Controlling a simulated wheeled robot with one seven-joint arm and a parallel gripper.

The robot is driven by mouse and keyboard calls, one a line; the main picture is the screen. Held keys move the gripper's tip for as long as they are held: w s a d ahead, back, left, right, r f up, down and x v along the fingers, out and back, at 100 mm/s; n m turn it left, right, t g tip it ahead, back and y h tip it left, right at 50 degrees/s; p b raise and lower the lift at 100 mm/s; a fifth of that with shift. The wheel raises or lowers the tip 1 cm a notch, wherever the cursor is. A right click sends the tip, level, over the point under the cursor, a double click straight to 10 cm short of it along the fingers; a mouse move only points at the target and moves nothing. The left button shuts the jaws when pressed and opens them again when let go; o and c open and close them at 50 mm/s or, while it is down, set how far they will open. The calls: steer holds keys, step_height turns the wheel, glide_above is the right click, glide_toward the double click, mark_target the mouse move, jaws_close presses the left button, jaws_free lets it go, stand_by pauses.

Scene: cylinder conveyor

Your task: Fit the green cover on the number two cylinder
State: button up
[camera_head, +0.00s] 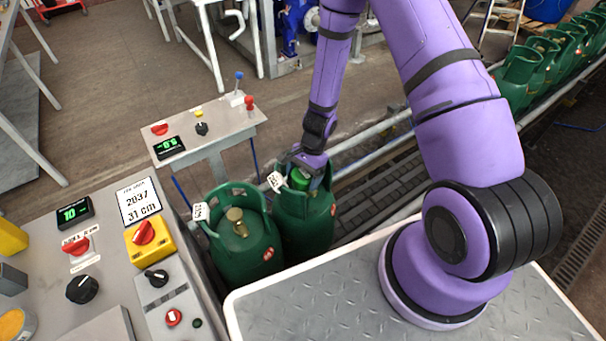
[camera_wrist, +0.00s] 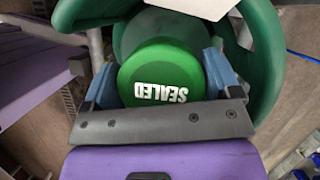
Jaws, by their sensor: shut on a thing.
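A green cover (camera_wrist: 160,75) marked "SEALED" sits between the two fingers of my gripper (camera_wrist: 163,85) in the wrist view. In the head view my gripper (camera_head: 309,172) is at the top of the right-hand green cylinder (camera_head: 305,217), with the green cover (camera_head: 299,180) inside that cylinder's collar. The cylinder's valve is hidden, and I cannot tell whether the cover is seated on it. The left-hand green cylinder (camera_head: 240,245) stands beside it with its brass valve bare. Both carry white tags, too small to read.
A control panel (camera_head: 110,270) with knobs and displays is at the left. A small grey control stand (camera_head: 205,130) is behind the cylinders. A conveyor with rails (camera_head: 375,170) runs to the back right, where several green cylinders (camera_head: 545,62) stand in a row.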

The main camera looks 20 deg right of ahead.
steer(key=shift+f, duration=0.35)
steer(key=o, duration=0.7)
steer(key=shift+o, duration=0.2)
steer(key=v, duration=1.1)
steer(key=shift+f, duration=0.1)
